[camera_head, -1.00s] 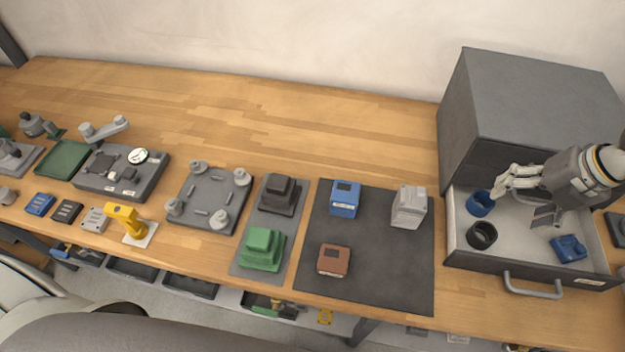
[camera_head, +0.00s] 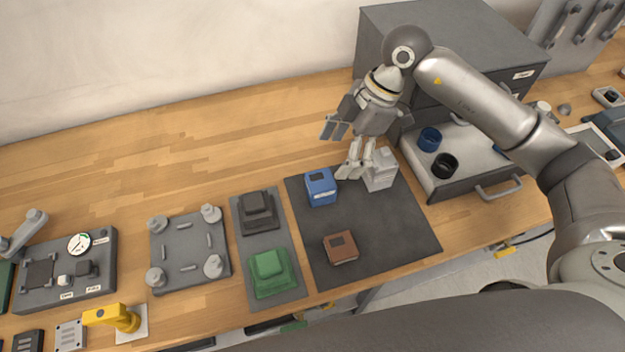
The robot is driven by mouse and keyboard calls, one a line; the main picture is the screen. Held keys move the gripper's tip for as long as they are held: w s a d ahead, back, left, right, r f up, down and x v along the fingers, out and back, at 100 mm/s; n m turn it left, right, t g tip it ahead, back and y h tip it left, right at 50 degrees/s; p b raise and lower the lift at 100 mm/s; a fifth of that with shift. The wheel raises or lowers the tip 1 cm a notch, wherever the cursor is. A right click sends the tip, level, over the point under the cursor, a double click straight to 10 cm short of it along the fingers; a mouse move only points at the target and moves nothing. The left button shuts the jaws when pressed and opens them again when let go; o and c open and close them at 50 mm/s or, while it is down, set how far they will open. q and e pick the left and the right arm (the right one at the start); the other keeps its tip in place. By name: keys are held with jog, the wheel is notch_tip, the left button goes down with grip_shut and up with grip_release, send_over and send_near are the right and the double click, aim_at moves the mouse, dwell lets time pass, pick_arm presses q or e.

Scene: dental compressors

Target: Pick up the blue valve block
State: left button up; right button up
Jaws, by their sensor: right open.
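The blue valve block (camera_head: 320,188), a boxy blue piece with a dark recess on top and a pale label on its front, sits upright on the dark mat (camera_head: 390,232). My right gripper (camera_head: 354,168) points down just right of and behind it, between it and the light grey block (camera_head: 381,172). The right gripper is open and holds nothing that I can see. Its pale fingers overlap part of the grey block in this view. Whether a finger touches either block I cannot tell. My left gripper is not in view.
A brown block (camera_head: 341,247) sits at the mat's front. A green block (camera_head: 269,272) and a dark block (camera_head: 257,211) stand on a grey pad to the left. The open drawer (camera_head: 470,182) holds a blue ring (camera_head: 429,139) and a black ring (camera_head: 445,165). Bare bench lies behind the mat.

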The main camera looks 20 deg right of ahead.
aim_at(321, 179)
jog(key=x, duration=0.3)
jog(key=shift+f, duration=0.1)
jog(key=p+x, duration=0.2)
jog(key=x, duration=0.3)
jog(key=shift+w+a, duration=0.1)
jog(key=shift+a+f, duration=0.1)
jog(key=shift+f, duration=0.05)
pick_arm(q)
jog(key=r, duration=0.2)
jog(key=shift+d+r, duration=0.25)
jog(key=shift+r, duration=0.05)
pick_arm(e)
jog(key=c, duration=1.2)
